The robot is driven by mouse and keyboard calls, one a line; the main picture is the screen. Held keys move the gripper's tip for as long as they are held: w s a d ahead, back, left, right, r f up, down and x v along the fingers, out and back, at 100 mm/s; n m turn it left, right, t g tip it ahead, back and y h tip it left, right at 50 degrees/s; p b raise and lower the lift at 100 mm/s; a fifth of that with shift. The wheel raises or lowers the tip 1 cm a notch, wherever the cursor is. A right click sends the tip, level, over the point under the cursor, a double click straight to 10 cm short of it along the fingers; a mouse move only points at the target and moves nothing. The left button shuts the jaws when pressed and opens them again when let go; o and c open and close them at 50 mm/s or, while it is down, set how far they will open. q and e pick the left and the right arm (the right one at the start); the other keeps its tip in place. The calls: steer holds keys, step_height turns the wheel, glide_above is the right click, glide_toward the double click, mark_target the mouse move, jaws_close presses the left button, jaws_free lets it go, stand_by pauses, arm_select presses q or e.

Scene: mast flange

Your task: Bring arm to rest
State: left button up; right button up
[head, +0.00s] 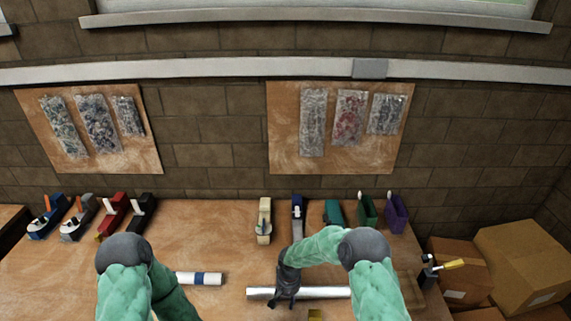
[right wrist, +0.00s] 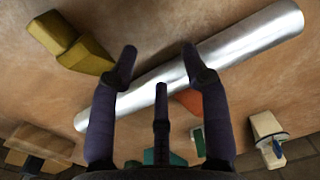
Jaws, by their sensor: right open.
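My right gripper (head: 284,296) is open and points down at a shiny silver tube (head: 325,292) on the wooden bench. In the right wrist view the fingers of the same gripper (right wrist: 158,60) are spread and empty. The silver tube (right wrist: 235,47) runs slantwise behind them there; whether they touch it I cannot tell. My left arm shows at the lower left of the head view, but its gripper is out of the picture.
A white tube with a blue band (head: 205,278) lies on the bench (head: 225,240) between my arms. A yellowish block (right wrist: 85,54) lies near the silver tube. Cardboard boxes (head: 520,262) stand at right.

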steer(key=shift+s+d+f+y, duration=0.15)
steer(key=shift+s+d+f, duration=0.05)
steer(key=shift+s+f, duration=0.25)
steer(key=shift+s+d+f+y, duration=0.15)
steer(key=shift+s+d+f, duration=0.05)
steer(key=shift+s+f, duration=0.2)
steer(key=s+d, duration=0.1)
steer(key=s, duration=0.2)
steer(key=s+d+f+y, duration=0.1)
steer(key=s, duration=0.3)
steer(key=s+d+f+y, duration=0.1)
steer(key=s, duration=0.2)
steer(key=shift+s+f+m+g, duration=0.25)
steer(key=shift+s+m+g, duration=0.05)
steer(key=s+d+r+m+t, duration=0.1)
steer(key=s+d, duration=0.2)
steer(key=s, duration=0.4)
steer(key=s+d+r+m, duration=0.1)
steer(key=s+d, duration=0.2)
steer(key=s, duration=0.4)
arm_select(q)
step_height(320, 180, down, 15)
steer(key=b, duration=1.4)
steer(key=shift+w+b, duration=0.2)
steer(key=shift+b, duration=0.15)
arm_select(e)
step_height(320, 180, down, 15)
steer(key=shift+a+y, duration=0.25)
steer(key=shift+y, duration=0.15)
